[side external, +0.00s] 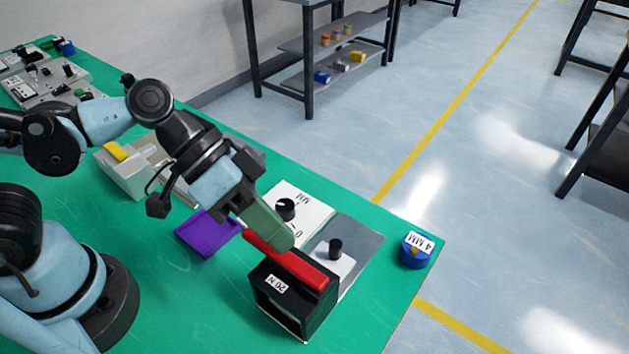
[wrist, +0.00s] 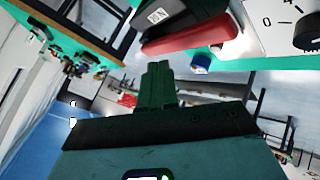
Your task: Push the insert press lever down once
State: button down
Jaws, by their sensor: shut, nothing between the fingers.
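The insert press is a black box-like frame (side external: 320,305) with a white "20 N" label, at the front of the green table in the side view. Its red lever (side external: 300,268) lies along the top, sloping slightly. My gripper (side external: 282,238) has green fingers, closed together and empty, with the tips at the lever's far side. They hide part of the lever; I cannot tell whether they touch it. In the wrist view the shut fingers (wrist: 157,70) point at the red lever (wrist: 190,34), with the black press body (wrist: 170,12) behind it.
A white dial panel (side external: 310,212) and a grey plate with a black knob (side external: 335,247) stand just behind the press. A blue "4 MM" piece (side external: 416,252) sits near the right table edge. Table in front of the press is clear.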

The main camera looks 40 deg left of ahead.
jog(key=shift+f, duration=0.15)
jog(key=shift+f, duration=0.3)
jog(key=shift+f, duration=0.9)
dwell(1.2)
jog(key=shift+r, duration=1.3)
jog(key=shift+r, duration=2.55)
